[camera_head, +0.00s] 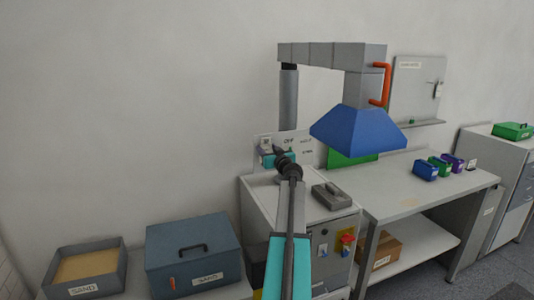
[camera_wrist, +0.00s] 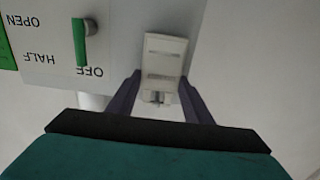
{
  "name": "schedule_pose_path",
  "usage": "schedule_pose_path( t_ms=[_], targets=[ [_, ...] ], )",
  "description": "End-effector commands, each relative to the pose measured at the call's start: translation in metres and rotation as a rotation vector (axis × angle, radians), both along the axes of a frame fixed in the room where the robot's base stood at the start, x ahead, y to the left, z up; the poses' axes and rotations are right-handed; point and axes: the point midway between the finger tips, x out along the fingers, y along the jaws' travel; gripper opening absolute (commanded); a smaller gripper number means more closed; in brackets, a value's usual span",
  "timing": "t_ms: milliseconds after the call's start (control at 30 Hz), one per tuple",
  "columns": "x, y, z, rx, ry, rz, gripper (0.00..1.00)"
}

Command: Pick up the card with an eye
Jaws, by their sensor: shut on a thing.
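A white card (camera_wrist: 165,60) with grey bands shows in the wrist view, between the fingertips of my gripper (camera_wrist: 160,88). The fingers stand on either side of its near end and are shut on it. A small grey metal piece (camera_wrist: 154,97) sits at that near end. I cannot make out an eye in the card. In the head view my gripper (camera_head: 268,157) is at the upright panel behind the grey cabinet, and the card (camera_head: 265,142) shows small and pale just above it. Whether the card still touches the panel cannot be told.
The panel (camera_wrist: 50,75) beside the card carries a green lever (camera_wrist: 80,42) and the words OPEN, HALF and OFF. A blue hood (camera_head: 357,131) hangs right of my arm. A grey device (camera_head: 331,196) lies on the cabinet top. A blue-grey box (camera_head: 192,252) and sand tray (camera_head: 84,268) stand left.

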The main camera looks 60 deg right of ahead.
Motion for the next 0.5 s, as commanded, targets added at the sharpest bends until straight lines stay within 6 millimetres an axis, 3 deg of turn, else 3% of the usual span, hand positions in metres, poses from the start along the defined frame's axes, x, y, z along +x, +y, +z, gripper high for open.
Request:
schedule_pose_path(
  t_ms=[500],
  targets=[
    [-0.052,0.04,-0.002,0.0,0.0,-0.001,0.25]
  ],
)
